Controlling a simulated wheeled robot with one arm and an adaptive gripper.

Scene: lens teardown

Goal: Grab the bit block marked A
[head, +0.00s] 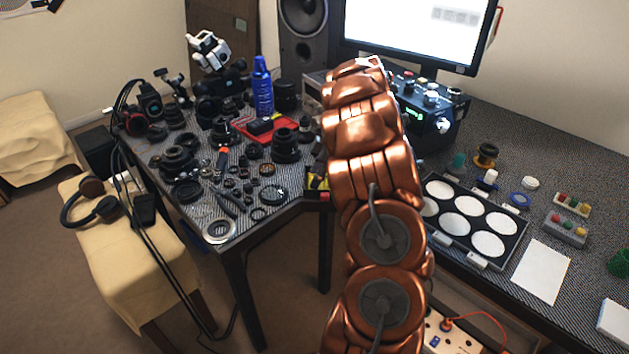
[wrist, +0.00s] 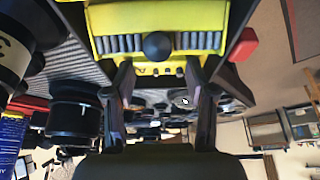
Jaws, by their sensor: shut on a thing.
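In the wrist view, a yellow block (wrist: 110,18) with a row of grey bits and a round black knob is at the top, right at my fingertips. My gripper (wrist: 160,68) is shut on this bit block, one dark finger at each side of its lower part. I cannot read a letter A on it. In the head view, a small part of a yellow and black block (head: 314,183) shows at the table corner beside my copper-coloured arm. My arm hides my gripper there.
The left table is crowded with lens parts, a blue spray can (head: 262,88) and a red tray (head: 250,134). A red piece (head: 324,197) is at the table corner. On the right desk are a case of white discs (head: 455,245) and a white sheet (head: 540,271).

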